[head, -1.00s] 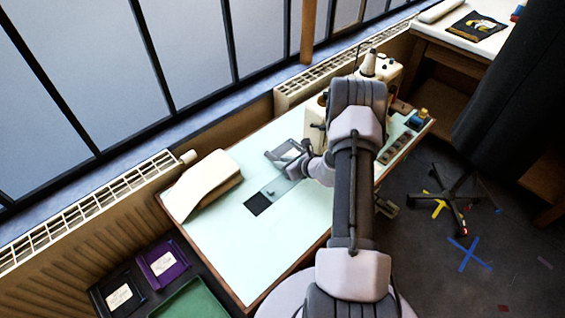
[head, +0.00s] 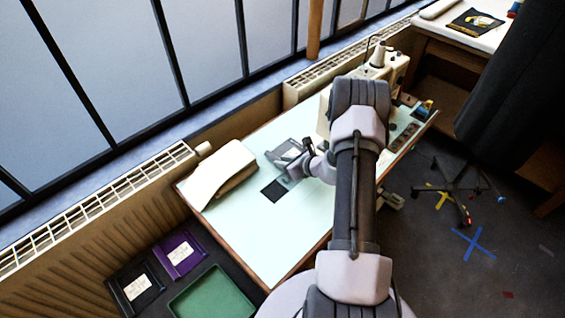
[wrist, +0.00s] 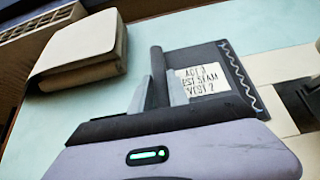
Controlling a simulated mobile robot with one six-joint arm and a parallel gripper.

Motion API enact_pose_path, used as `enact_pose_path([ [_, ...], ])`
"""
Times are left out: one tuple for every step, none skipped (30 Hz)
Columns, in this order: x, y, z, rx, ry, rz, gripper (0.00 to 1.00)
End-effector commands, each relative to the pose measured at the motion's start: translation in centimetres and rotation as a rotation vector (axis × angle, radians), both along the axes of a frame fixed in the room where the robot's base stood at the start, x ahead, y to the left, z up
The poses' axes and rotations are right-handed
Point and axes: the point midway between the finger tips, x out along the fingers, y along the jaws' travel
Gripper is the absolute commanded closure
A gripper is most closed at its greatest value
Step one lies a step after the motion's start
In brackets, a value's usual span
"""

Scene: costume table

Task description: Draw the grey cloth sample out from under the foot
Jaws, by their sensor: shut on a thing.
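The grey cloth sample (wrist: 205,92) lies over the pale table in the wrist view, with a white label and a zigzag stitch along its right edge. It also shows in the head view (head: 287,150), left of the cream sewing machine (head: 325,112). My gripper (wrist: 160,92) is shut on the sample's left edge; it also shows in the head view (head: 297,168). In the wrist view the stitched edge appears apart from the machine's parts at the right. The foot itself cannot be made out clearly, and my arm hides part of the machine.
A tan box-like case (head: 220,172) stands on the table left of the sample. The front tabletop (head: 265,235) is clear. Purple (head: 180,254), black (head: 135,288) and green (head: 212,295) trays sit lower left. Radiators line the window.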

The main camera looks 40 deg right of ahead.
Motion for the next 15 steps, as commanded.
enact_pose_path([
  [0.01,-0.03,0.04,0.0,0.0,0.0,1.0],
  [0.01,-0.03,0.04,0.0,0.0,0.0,1.0],
  [0.01,-0.03,0.04,0.0,0.0,0.0,1.0],
  [0.0,-0.02,0.04,0.0,0.0,0.0,1.0],
  [0.01,-0.03,0.04,0.0,0.0,0.0,1.0],
  [0.0,-0.02,0.04,0.0,0.0,0.0,0.72],
  [0.0,-0.02,0.04,0.0,0.0,0.0,0.66],
  [0.0,-0.02,0.04,0.0,0.0,0.0,0.6],
  [0.01,-0.02,0.02,0.0,0.0,0.0,0.54],
  [0.01,-0.02,0.02,0.0,0.0,0.0,0.54],
  [0.01,-0.02,0.02,0.0,0.0,0.0,0.54],
  [0.01,-0.02,0.02,0.0,0.0,0.0,0.54],
  [0.01,-0.02,0.02,0.0,0.0,0.0,0.54],
  [0.01,-0.02,0.02,0.0,0.0,0.0,0.54],
  [0.01,-0.02,0.02,0.0,0.0,0.0,0.54],
])
